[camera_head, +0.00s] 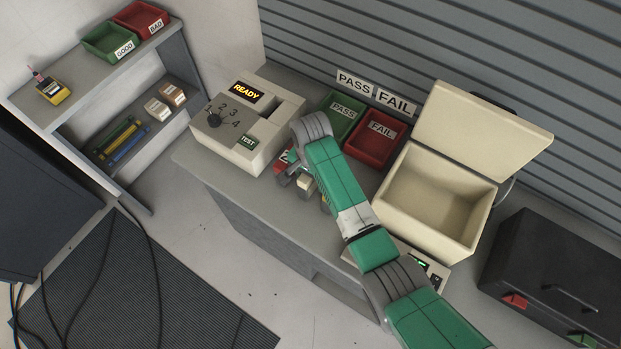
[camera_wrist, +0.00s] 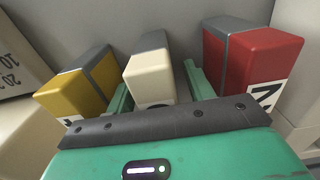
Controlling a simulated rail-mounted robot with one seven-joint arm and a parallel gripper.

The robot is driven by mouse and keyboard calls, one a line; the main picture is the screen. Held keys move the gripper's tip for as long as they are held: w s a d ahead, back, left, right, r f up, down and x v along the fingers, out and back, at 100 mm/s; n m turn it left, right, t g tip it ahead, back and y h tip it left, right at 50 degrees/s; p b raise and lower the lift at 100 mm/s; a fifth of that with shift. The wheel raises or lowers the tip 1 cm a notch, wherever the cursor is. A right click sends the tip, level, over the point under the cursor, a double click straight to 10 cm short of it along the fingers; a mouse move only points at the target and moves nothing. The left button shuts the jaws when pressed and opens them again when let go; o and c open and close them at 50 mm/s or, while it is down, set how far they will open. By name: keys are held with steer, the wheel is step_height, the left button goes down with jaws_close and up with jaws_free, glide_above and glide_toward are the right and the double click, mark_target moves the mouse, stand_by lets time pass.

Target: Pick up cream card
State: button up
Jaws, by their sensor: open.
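The cream card (camera_wrist: 150,78) is a block with a cream front and grey back, upright in the middle of the wrist view. My gripper (camera_wrist: 157,84) is open, with one green finger on each side of the cream card. Small gaps seem to show between fingers and card; contact is not clear. A yellow card (camera_wrist: 82,88) stands to the left and a red card (camera_wrist: 256,62) to the right. In the head view the cream card (camera_head: 305,183) shows small below my gripper (camera_head: 300,178), partly hidden by my arm.
The tester (camera_head: 240,125) with a READY display stands left on the bench. Behind are a green PASS bin (camera_head: 341,116) and red FAIL bin (camera_head: 374,139). An open cream box (camera_head: 432,204) stands right. The neighbouring cards leave little room beside the fingers.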

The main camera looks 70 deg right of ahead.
jaws_close()
